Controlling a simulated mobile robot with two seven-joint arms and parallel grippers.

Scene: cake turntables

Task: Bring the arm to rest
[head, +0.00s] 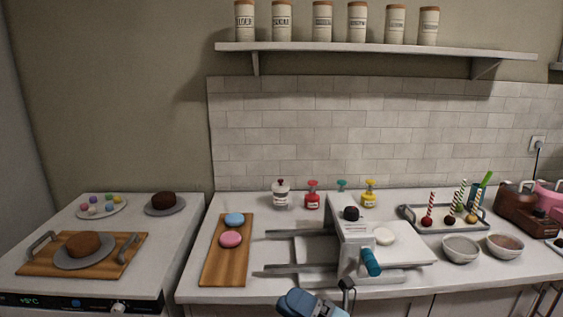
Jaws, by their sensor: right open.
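My right gripper (314,302) shows at the bottom edge, in front of the counter's front edge. It is blue-grey with a small dark part at its right side, and it is open. I see nothing held in it. Its lower part is cut off by the frame. It appears just below a white machine (354,238) with a black knob and a blue handle; whether they touch cannot be told. My left gripper is not in view.
The counter holds a wooden board (225,268) with blue and pink discs, bowls (461,249), a tray of cake pops (425,227) and several small bottles (312,195). A lower-left unit bears a chocolate cake (83,244). A shelf (380,50) with several jars hangs above.

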